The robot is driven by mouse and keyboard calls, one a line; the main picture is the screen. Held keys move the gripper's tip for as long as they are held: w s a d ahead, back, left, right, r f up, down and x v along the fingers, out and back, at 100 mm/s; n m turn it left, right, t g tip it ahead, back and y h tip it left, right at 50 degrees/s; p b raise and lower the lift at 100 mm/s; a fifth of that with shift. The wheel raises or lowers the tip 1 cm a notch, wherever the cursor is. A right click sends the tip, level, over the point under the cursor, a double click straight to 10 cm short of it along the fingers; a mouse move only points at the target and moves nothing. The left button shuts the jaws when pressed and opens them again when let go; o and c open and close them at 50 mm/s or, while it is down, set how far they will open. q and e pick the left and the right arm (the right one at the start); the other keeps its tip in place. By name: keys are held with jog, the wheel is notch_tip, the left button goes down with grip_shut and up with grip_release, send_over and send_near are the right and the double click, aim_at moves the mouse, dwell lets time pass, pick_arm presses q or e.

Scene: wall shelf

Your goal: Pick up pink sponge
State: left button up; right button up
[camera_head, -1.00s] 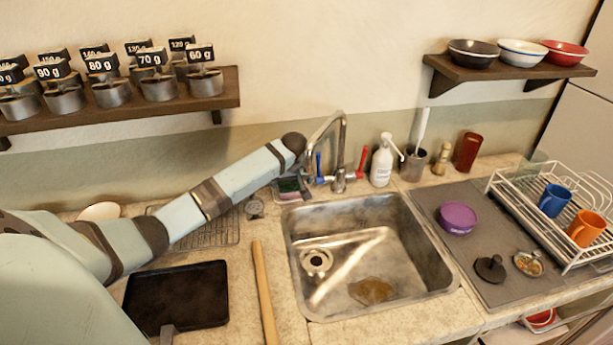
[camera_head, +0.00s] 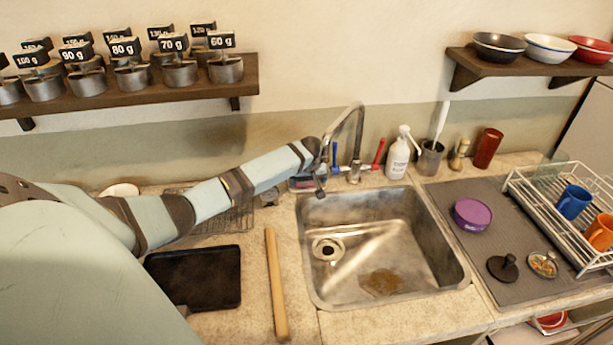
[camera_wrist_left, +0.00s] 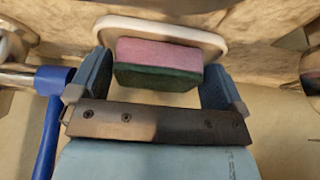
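The pink sponge (camera_wrist_left: 157,54), with a dark green scouring side, shows in the left wrist view in front of a white-rimmed tray or dish (camera_wrist_left: 200,37). My left gripper (camera_wrist_left: 158,68) is open, with one blue-grey finger on each side of the sponge and a gap visible at each side. In the head view my left gripper (camera_head: 319,182) points down behind the sink's back left corner, beside the faucet. There the arm and gripper mostly hide the sponge. My right gripper is not in view.
The faucet (camera_head: 354,140) with blue and red handles stands close to the gripper. A soap bottle (camera_head: 398,157) stands farther right. The sink (camera_head: 385,245) is empty of dishes. A weight shelf (camera_head: 150,97) hangs above the arm. A drying rack (camera_head: 545,205) is at right.

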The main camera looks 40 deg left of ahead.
pick_arm(q)
jog(key=c, duration=0.5)
jog(key=shift+o, duration=0.2)
notch_tip(320, 180, up, 10)
jog(key=shift+b, duration=0.3)
jog(key=o, duration=0.4)
jog(key=c, duration=0.3)
